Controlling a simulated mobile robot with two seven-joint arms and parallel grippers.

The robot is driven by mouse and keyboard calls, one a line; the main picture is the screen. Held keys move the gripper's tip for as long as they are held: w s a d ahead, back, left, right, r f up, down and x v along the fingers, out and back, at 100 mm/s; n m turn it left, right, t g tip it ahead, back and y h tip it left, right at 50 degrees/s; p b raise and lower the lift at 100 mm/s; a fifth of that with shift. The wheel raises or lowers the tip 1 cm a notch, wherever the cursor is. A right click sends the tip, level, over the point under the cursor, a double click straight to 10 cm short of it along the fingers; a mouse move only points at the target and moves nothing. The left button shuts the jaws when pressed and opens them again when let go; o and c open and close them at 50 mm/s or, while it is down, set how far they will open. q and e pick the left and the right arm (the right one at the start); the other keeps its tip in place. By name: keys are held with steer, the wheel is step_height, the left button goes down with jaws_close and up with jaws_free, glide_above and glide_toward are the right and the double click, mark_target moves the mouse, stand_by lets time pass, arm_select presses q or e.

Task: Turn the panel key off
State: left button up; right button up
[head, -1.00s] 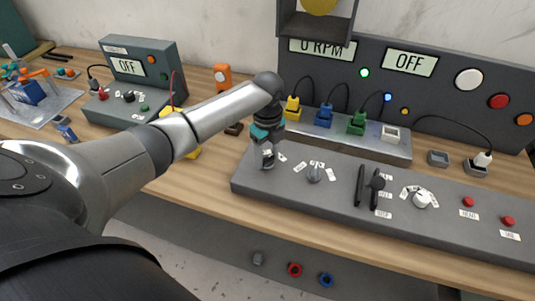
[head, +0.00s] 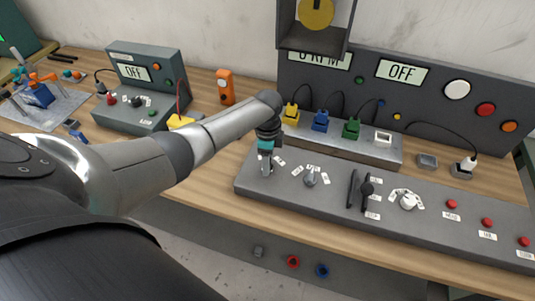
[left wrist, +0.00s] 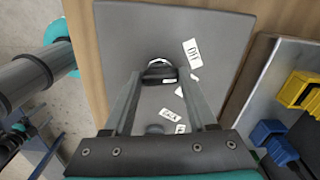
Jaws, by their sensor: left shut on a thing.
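The control panel (head: 335,201) is a grey sloped console on the bench. My left gripper (head: 266,170) is at its left end, pointing down over the key, which the gripper hides in the head view. In the left wrist view, my left gripper (left wrist: 160,80) has its fingers on either side of the dark key (left wrist: 160,72) with a pale rim, shut on it. A label reading OFF (left wrist: 193,53) lies right of the key, with smaller labels near it. The upright panel's display (head: 403,69) reads OFF. My right gripper is out of view.
Right of the key stand a grey knob (head: 312,177), a black lever (head: 366,189), a white knob (head: 408,201) and red buttons (head: 452,204). Behind are yellow (head: 291,114), blue (head: 320,121) and green (head: 351,128) plugs. An orange meter (head: 225,88) stands behind my left arm.

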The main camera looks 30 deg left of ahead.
arm_select(q)
steer(key=shift+n+p, duration=0.95)
steer(key=shift+n, duration=1.05)
steer(key=o, duration=1.4)
steer(key=shift+c, duration=0.2)
steer(key=shift+r, duration=0.5)
step_height(320, 180, up, 14)
steer(key=p, duration=0.2)
steer(key=shift+r, duration=0.15)
